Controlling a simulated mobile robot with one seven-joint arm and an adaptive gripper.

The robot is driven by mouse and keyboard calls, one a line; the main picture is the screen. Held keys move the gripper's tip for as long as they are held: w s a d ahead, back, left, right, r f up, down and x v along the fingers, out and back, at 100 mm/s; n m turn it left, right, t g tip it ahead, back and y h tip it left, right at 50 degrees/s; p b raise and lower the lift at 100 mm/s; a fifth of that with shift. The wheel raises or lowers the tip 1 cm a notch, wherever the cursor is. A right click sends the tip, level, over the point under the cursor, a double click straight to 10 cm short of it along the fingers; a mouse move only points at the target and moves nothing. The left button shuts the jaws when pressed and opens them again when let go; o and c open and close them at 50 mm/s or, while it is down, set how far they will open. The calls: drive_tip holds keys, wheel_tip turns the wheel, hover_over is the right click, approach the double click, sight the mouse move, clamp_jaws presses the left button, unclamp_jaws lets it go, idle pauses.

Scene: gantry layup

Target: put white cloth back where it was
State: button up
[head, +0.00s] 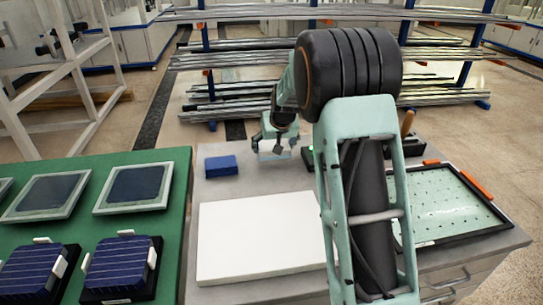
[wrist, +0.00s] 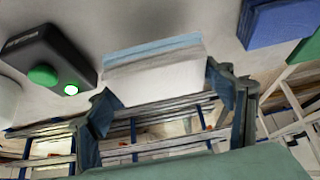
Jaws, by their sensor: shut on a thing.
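The white cloth (wrist: 155,82) is a folded, block-shaped piece with a light blue strip along its far edge in the wrist view. My gripper (wrist: 163,97) is shut on it, with one dark finger at each side. In the head view my gripper (head: 277,143) is over the back of the grey table, and a little of the white cloth (head: 268,147) shows between the fingers. I cannot tell whether the cloth touches the table top.
A folded blue cloth (head: 220,166) lies left of my gripper. A black box with a green button (wrist: 45,62) stands on the other side. A large white slab (head: 258,237) lies in front. A black-framed panel (head: 447,208) is at right; a green table (head: 97,213) with solar pieces is at left.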

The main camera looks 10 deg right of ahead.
sight(272, 163)
drive_tip(key=shift+w+a+f, duration=0.2)
drive_tip(key=shift+w+f, duration=0.05)
drive_tip(key=shift+f, duration=0.05)
drive_tip(key=shift+w+a+f+b, duration=0.15)
drive_tip(key=shift+f+b, duration=0.1)
drive_tip(key=shift+f, duration=0.8)
drive_tip(key=shift+w+d+f+b, duration=0.1)
drive_tip(key=shift+f+b, duration=0.1)
drive_tip(key=shift+f, duration=0.85)
drive_tip(key=o, duration=1.1)
drive_tip(key=shift+r, duration=0.1)
drive_tip(key=shift+r, duration=0.15)
drive_tip(key=shift+r+p, duration=0.2)
drive_tip(key=shift+p, duration=0.1)
drive_tip(key=v, duration=1.1)
drive_tip(key=shift+s+r+p, duration=0.3)
drive_tip(key=shift+p, duration=0.1)
